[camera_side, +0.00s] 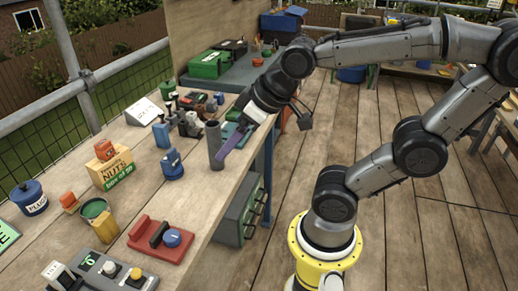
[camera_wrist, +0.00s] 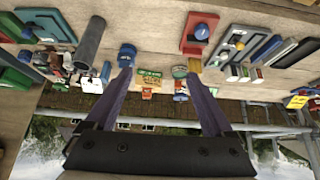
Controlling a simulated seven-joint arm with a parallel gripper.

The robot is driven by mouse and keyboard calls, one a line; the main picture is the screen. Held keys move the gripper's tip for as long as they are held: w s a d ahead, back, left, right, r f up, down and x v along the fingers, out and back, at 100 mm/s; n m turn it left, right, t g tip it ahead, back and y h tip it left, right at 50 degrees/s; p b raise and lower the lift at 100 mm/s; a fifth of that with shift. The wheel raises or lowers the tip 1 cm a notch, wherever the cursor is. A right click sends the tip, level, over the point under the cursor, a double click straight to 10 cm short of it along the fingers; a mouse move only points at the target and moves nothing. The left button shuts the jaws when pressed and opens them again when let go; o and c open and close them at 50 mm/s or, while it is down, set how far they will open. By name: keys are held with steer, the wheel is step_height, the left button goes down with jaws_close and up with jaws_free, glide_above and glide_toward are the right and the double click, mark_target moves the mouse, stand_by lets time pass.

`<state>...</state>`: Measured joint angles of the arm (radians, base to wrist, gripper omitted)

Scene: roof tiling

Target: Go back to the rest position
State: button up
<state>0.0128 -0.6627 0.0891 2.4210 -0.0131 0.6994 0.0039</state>
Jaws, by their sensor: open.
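My gripper (camera_side: 226,150) hangs over the right edge of the wooden workbench (camera_side: 205,200) in the side view, its purple fingers angled down and left. In the wrist view my gripper (camera_wrist: 157,78) shows two purple fingers spread wide apart, with nothing held between them. In the side view the fingertips appear beside an upright grey tube (camera_side: 214,146); I cannot tell whether they touch it. The tube also shows in the wrist view (camera_wrist: 89,43), left of the fingers.
A blue-topped container (camera_side: 172,164), a nuts box (camera_side: 112,168), a green-topped container (camera_side: 99,220) and a red block (camera_side: 160,240) stand on the bench. A green case (camera_side: 209,65) is at the back. Wooden decking (camera_side: 335,130) right of the bench is mostly clear.

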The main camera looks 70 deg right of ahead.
steer(key=shift+g, duration=0.6)
steer(key=s, duration=0.4)
steer(key=s+f, duration=0.1)
steer(key=shift+s+a, duration=0.25)
steer(key=shift+s, duration=0.15)
